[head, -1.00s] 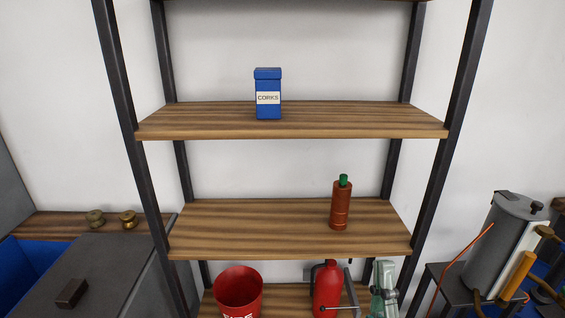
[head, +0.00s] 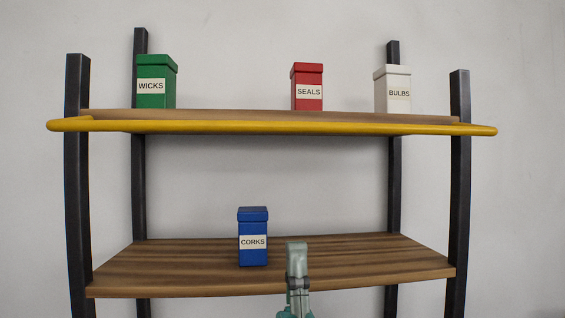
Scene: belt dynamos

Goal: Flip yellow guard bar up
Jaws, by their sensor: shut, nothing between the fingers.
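The yellow guard bar (head: 300,127) runs level across the front of the top shelf, a little below the shelf's top surface. Its ends bend back beside the two front posts. My gripper (head: 296,246) is at the bottom middle, below the bar and in front of the lower shelf, apart from the bar. It is pale green-grey, upright and shut, with nothing in it.
On the top shelf (head: 230,114) stand a green WICKS box (head: 154,95), a red SEALS box (head: 308,100) and a white BULBS box (head: 395,104). A blue CORKS box (head: 253,254) stands on the lower shelf (head: 180,270), just left of my gripper. Dark posts (head: 77,200) flank the shelves.

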